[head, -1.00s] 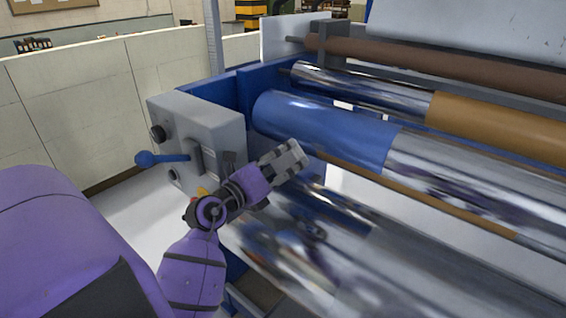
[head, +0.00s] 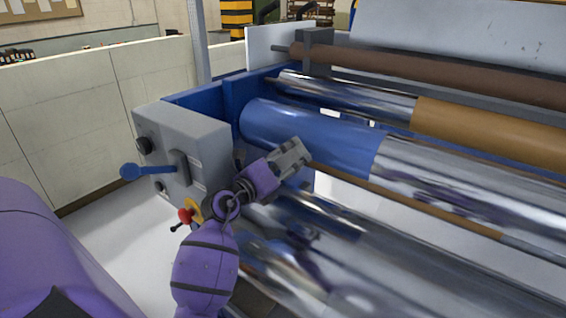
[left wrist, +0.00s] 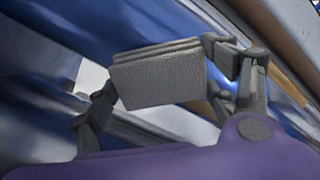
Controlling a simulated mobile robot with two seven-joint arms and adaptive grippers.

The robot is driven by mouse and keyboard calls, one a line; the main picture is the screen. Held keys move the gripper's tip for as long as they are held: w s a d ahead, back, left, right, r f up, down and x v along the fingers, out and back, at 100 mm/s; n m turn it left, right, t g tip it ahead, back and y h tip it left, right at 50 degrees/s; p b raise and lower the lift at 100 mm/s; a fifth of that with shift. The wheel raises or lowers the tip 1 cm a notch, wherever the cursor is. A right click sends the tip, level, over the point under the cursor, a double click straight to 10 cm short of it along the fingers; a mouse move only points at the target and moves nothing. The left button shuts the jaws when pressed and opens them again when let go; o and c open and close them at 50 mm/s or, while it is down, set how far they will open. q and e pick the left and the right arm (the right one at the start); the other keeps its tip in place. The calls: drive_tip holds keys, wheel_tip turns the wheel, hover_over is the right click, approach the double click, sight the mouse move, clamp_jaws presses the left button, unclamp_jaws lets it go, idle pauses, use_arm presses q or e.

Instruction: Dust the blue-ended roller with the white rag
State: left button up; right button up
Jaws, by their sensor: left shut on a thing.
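The blue-ended roller (head: 320,138) runs from the machine's left frame toward the right in the head view. Its near end is blue and the rest is shiny chrome. My left gripper (head: 289,160) is in front of the lower edge of the blue section. In the left wrist view, its dark fingers are shut on the white rag (left wrist: 160,78), a folded, greyish-white pad. Blue roller surface shows behind the rag there. I cannot tell whether the rag touches the roller. My right gripper is not in view.
A grey control box (head: 185,155) with a blue-knobbed lever (head: 130,171) stands left of my gripper. A thin brown bar (head: 400,200) runs below the roller. More chrome rollers (head: 330,255) lie lower. A chrome-and-tan roller (head: 480,125) and a brown roller (head: 430,70) lie behind.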

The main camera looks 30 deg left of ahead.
use_arm(q)
drive_tip(key=shift+w+d, duration=0.1)
drive_tip(key=shift+w, duration=1)
idle(0.6)
drive_tip(key=shift+s+d, duration=0.15)
drive_tip(key=shift+d, duration=0.85)
drive_tip(key=shift+s+d, duration=0.15)
drive_tip(key=shift+d, duration=0.8)
drive_tip(key=shift+w, duration=0.15)
drive_tip(key=shift+w+a+r, duration=0.1)
drive_tip(key=shift+a, duration=0.9)
drive_tip(key=shift+w+a+r, duration=0.1)
drive_tip(key=shift+a, duration=0.9)
drive_tip(key=shift+c, duration=0.5)
